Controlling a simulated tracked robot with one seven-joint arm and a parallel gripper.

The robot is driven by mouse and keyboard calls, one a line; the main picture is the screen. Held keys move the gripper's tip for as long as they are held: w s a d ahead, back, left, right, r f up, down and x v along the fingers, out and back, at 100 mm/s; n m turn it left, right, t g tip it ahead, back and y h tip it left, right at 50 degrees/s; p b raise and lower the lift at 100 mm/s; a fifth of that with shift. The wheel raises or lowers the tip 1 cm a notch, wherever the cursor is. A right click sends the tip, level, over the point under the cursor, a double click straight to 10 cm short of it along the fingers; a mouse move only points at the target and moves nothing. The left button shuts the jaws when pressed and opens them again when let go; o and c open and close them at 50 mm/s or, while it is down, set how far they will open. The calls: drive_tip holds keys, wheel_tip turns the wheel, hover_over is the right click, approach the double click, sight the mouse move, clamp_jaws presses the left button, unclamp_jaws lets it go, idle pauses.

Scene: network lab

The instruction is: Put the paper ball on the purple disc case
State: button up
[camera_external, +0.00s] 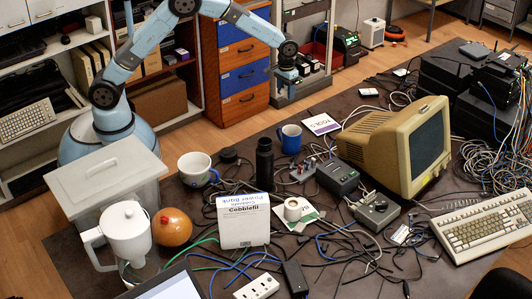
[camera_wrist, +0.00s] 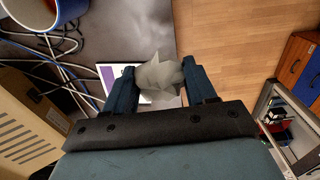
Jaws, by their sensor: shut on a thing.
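A crumpled grey-white paper ball (camera_wrist: 160,78) is between the two fingers of my gripper (camera_wrist: 161,72) in the wrist view. The fingers are shut on it from both sides. In the external view my gripper (camera_external: 292,78) hangs in the air above and behind the table's far edge, and the ball cannot be made out there. The purple disc case (camera_external: 321,124), white with a purple edge, lies flat near that far edge, below and to the right of my gripper. In the wrist view the case (camera_wrist: 108,74) shows left of the ball, partly hidden behind a finger.
A blue mug (camera_external: 291,139) stands just left of the case, and a beige monitor (camera_external: 385,143) stands to its right. A blue and orange drawer cabinet (camera_external: 240,65) stands beyond the table.

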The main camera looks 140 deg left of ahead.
drive_tip(key=w+a+f, duration=0.4)
drive_tip(key=w+a, duration=0.1)
drive_tip(key=a, duration=0.1)
hover_over(313, 123)
drive_tip(key=f, duration=0.4)
drive_tip(key=shift+s+d+f, duration=0.2)
drive_tip(key=shift+s, duration=0.05)
drive_tip(key=shift+w+a+f, duration=0.2)
drive_tip(key=shift+f, duration=1.65)
drive_tip(key=o, duration=1)
